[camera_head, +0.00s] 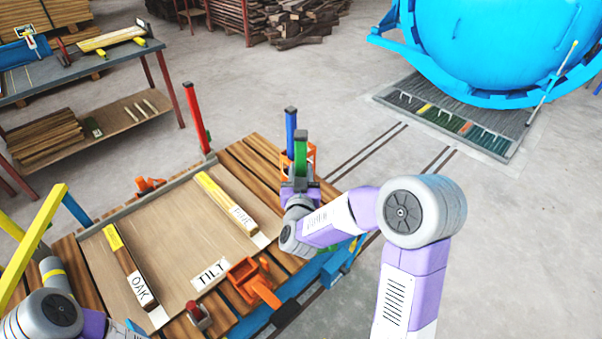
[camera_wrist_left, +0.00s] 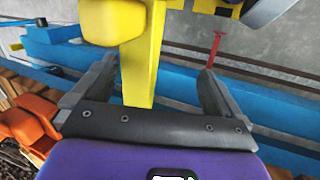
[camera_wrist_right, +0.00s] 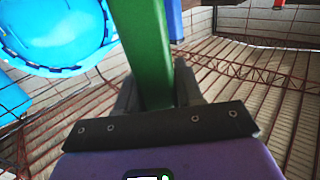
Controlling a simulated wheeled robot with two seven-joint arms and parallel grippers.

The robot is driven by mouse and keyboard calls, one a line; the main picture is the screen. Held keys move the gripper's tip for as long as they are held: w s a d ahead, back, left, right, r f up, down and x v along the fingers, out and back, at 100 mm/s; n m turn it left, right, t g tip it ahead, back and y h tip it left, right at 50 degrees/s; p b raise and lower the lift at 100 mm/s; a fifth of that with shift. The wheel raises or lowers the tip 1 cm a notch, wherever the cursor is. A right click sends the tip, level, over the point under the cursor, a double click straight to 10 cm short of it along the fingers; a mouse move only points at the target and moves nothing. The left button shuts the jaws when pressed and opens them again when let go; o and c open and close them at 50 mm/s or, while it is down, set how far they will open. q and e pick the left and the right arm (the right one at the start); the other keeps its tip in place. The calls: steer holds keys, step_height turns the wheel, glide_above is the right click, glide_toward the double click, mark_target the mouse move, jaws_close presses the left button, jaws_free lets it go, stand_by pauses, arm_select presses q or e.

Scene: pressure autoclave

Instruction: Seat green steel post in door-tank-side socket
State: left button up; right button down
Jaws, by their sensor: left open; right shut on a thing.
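The green steel post (camera_head: 301,152) stands roughly upright at the far right corner of the slatted cart, close beside the blue post (camera_head: 291,128). My right gripper (camera_head: 299,186) is shut on the green post's lower part. In the right wrist view the green post (camera_wrist_right: 145,45) rises between the fingers. An orange bracket (camera_head: 311,152) shows just behind it; whether it is the socket, and whether the post's foot is in it, I cannot tell. My left gripper (camera_wrist_left: 155,75) is open, with a yellow post (camera_wrist_left: 138,75) between its fingers without visible grip.
A red post (camera_head: 195,118) stands at the far left corner. The blue tank (camera_head: 490,45) is at upper right. Open floor lies between.

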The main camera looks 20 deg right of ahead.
steer(key=shift+r, duration=0.1)
steer(key=shift+f+b, duration=0.65)
steer(key=shift+b, duration=0.1)
steer(key=c, duration=0.7)
jaws_free()
steer(key=shift+r, duration=0.1)
steer(key=shift+r+p, duration=0.25)
steer(key=shift+p, duration=0.2)
steer(key=shift+r+p, duration=0.35)
steer(key=shift+p, duration=0.05)
steer(key=v, duration=0.7)
steer(key=shift+s+a+f, duration=0.1)
steer(key=shift+s, duration=0.2)
